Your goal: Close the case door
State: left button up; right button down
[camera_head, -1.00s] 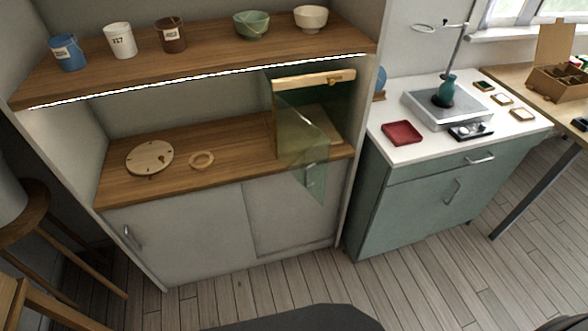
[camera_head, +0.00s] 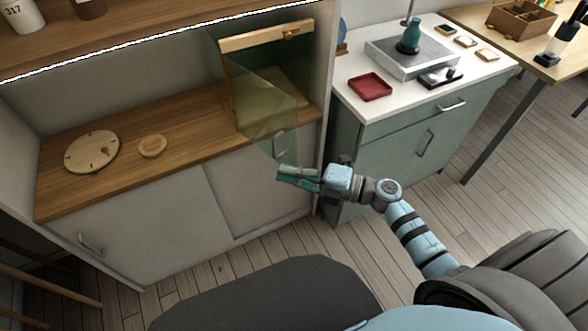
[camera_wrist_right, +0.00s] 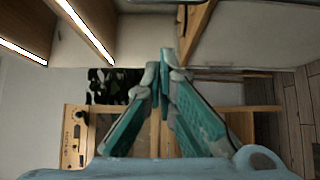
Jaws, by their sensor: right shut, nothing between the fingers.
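The display case (camera_head: 228,88) has a wooden frame and glass sides, and stands at the right end of the cabinet's wooden shelf. Its greenish glass door (camera_head: 262,118) stands open, swung out past the shelf's front edge. My right gripper (camera_head: 279,174) is shut and empty, just below the door's lower outer corner; I cannot tell whether it touches the glass. In the right wrist view my gripper's teal fingers (camera_wrist_right: 160,68) meet at their tips, with the case's wooden frame (camera_wrist_right: 74,140) behind to the left. My left gripper is not in view.
The floor between my base and the cabinets is clear.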

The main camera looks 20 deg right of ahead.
aim_at(275, 157)
jog(key=x, duration=0.8)
jog(key=d, duration=0.4)
jog(key=shift+w+d+b, duration=0.15)
jog(key=shift+d+b, duration=0.25)
jog(key=shift+a, duration=0.1)
